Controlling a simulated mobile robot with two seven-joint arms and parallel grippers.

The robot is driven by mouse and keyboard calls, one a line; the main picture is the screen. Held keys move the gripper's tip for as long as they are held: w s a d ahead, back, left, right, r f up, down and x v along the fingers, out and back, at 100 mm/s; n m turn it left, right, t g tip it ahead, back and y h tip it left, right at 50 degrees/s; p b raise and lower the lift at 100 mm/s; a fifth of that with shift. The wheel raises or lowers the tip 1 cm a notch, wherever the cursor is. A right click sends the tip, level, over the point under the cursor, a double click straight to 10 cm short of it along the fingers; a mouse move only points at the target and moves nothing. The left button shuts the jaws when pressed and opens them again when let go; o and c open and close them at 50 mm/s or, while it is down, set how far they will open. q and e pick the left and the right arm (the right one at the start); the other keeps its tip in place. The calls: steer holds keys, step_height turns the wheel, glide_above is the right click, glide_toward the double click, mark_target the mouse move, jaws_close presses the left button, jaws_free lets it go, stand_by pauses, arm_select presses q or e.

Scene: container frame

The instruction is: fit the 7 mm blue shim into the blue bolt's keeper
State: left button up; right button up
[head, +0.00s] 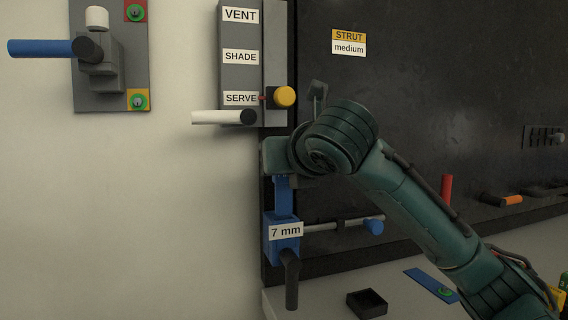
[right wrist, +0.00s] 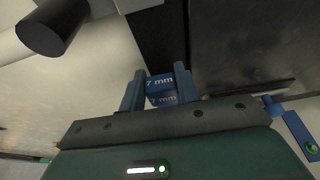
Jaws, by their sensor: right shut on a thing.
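The blue bolt's keeper (head: 284,247) is a blue block with a white "7 mm" label, low at the panel's left edge in the head view. A grey rod with a blue knob (head: 374,227) extends right from it. My right gripper (right wrist: 159,82) is shut on the blue shim (right wrist: 160,81), which reads "7 mm" between the two fingers in the right wrist view. In the head view the gripper is directly above the keeper, and a blue upright piece spans between them. How far the shim's lower end enters the keeper I cannot tell. My left gripper is out of view.
A white handle (head: 220,117) and a yellow knob (head: 284,97) stick out above the gripper. A blue handle (head: 40,48) is at upper left. On the ledge below are a small black tray (head: 367,303) and a blue strip (head: 425,282). A red peg (head: 446,188) stands right of my arm.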

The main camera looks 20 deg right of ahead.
mark_target(284, 199)
steer(key=shift+f, duration=0.5)
steer(key=shift+f+b, duration=0.4)
steer(key=shift+f, duration=0.25)
steer(key=shift+f, duration=0.45)
steer(key=shift+f+b, duration=0.3)
steer(key=shift+f, duration=0.15)
steer(key=shift+f, duration=0.45)
steer(key=shift+f+b, duration=0.35)
steer(key=shift+f, duration=0.25)
steer(key=o, duration=1)
steer(key=shift+c, duration=0.2)
steer(key=shift+o, duration=0.4)
